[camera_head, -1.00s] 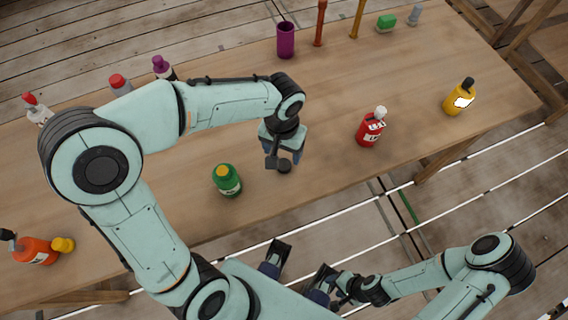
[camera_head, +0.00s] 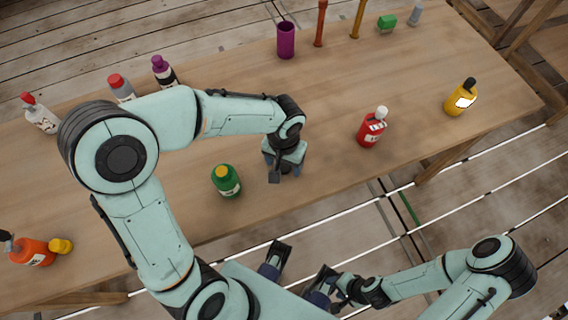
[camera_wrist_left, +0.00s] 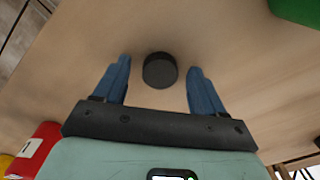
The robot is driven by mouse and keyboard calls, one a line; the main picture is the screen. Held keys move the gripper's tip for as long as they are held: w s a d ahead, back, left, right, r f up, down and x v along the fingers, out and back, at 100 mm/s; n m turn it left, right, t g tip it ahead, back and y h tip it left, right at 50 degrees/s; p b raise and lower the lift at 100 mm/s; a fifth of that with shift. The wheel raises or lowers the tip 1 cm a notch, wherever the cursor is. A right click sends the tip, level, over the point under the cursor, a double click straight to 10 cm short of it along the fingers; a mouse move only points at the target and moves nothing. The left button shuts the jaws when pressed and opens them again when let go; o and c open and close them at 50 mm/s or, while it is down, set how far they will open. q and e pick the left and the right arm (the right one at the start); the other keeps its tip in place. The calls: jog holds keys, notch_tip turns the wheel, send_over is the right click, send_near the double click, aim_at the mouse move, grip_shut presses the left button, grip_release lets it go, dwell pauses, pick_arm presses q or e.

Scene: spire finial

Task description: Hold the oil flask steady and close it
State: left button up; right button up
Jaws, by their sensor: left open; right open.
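Which bottle is the oil flask is not clear; nearest my left gripper stands an upright green bottle (camera_head: 227,182) with a yellow top and pale label. Its green side shows in the left wrist view (camera_wrist_left: 297,10). My left gripper (camera_head: 284,174) is open, low over the table to the right of the green bottle. In the left wrist view, a round black cap (camera_wrist_left: 160,70) sits between its parted blue fingers, touching neither. The cap is hidden or unclear in the head view. My right gripper (camera_head: 322,284) is below the table's front edge, away from the bottles.
On the wooden table (camera_head: 330,130) stand a red bottle (camera_head: 372,127) and a yellow bottle (camera_head: 462,98) to the right. An orange bottle (camera_head: 32,252) is at the left front.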

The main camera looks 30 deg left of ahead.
aim_at(284, 165)
pick_arm(q)
jog(key=c, duration=1.1)
jog(key=shift+r, duration=0.15)
notch_tip(284, 165, up, 20)
jog(key=p, duration=0.3)
pick_arm(e)
jog(key=r, duration=0.3)
jog(key=shift+w+r, duration=0.2)
jog(key=o, duration=0.8)
